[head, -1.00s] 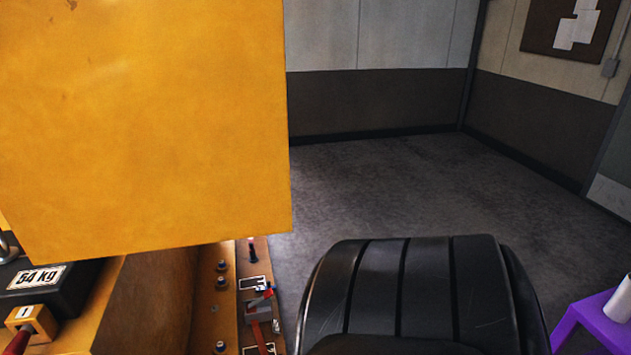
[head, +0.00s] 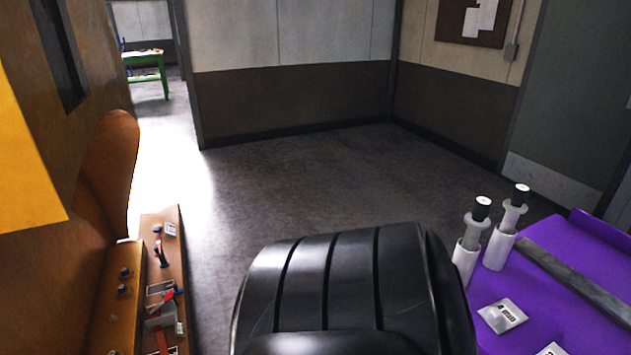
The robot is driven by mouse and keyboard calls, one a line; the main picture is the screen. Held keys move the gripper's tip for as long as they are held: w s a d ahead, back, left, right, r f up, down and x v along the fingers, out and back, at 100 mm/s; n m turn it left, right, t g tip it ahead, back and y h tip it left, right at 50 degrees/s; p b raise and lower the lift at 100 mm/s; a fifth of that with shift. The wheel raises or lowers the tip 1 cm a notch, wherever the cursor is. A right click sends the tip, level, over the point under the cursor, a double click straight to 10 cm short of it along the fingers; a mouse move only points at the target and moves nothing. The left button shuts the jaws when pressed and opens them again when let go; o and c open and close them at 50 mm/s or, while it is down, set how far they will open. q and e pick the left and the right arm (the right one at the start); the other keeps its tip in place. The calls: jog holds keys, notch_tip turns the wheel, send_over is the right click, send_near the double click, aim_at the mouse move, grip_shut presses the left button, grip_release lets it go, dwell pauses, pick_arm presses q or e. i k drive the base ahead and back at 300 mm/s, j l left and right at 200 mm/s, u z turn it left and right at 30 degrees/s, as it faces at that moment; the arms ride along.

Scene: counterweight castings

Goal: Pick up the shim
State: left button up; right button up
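I cannot make out a shim for certain. A pale card marked "4 mm" (head: 502,316) lies on the purple table (head: 545,240) at the lower right, and part of a second card (head: 551,350) shows at the bottom edge. A long dark grey bar (head: 575,280) lies across the same table. Neither of my grippers is in view.
Two white cylinders, a left one (head: 465,262) and a right one (head: 498,250), stand at the purple table's left side with grey and black tops. A large black ribbed shape (head: 350,285) fills the bottom middle. A control panel (head: 165,300) stands lower left. Open floor (head: 310,170) lies beyond.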

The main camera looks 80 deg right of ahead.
aim_at(502, 316)
jog(key=k+z, duration=0.15)
jog(key=z, duration=0.25)
jog(key=k+l+z, duration=0.1)
jog(key=z, duration=0.3)
jog(key=k+l+z, duration=0.15)
jog(key=z, duration=0.3)
